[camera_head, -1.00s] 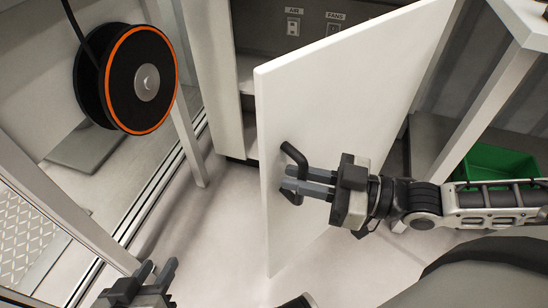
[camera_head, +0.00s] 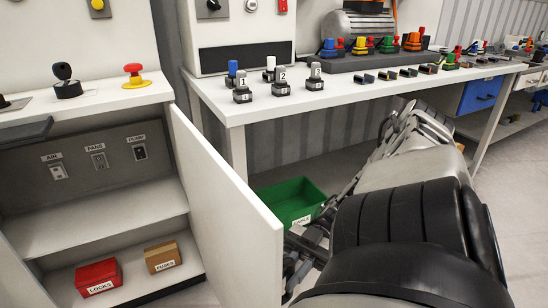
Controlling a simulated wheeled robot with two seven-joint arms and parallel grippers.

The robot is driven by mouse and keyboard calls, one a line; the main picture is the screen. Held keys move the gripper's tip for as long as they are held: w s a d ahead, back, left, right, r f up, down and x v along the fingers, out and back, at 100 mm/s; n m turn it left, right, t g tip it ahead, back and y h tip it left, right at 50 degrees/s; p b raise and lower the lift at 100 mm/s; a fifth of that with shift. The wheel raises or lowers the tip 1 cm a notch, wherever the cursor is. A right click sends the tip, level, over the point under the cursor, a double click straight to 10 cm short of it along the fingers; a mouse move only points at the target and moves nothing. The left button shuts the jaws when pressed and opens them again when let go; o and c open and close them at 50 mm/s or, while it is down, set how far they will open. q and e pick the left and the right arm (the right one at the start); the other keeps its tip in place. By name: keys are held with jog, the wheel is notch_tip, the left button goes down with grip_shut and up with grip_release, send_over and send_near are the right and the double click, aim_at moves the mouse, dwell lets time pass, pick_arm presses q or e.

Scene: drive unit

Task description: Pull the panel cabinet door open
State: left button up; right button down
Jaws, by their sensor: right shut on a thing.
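The white panel cabinet door (camera_head: 222,200) stands swung out from the right side of the cabinet (camera_head: 105,222), and the interior is open to view. My right gripper (camera_head: 297,250) is at the outer face of the door, near its free edge, shut on the dark door handle (camera_head: 290,266). The door edge and my own arm hide much of the fingers and handle. My left gripper is not in view.
Inside the cabinet are a red box (camera_head: 98,277) and a brown box (camera_head: 162,256), below several labelled switches. A green bin (camera_head: 290,199) sits under the workbench (camera_head: 350,98), close behind the door. Several controls stand on the bench.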

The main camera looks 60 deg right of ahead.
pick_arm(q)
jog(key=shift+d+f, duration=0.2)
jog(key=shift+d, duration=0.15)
pick_arm(e)
jog(key=shift+s+d, duration=0.4)
jog(key=shift+d, duration=0.45)
jog(key=c, duration=1.5)
grip_release()
jog(key=shift+d+f, duration=0.1)
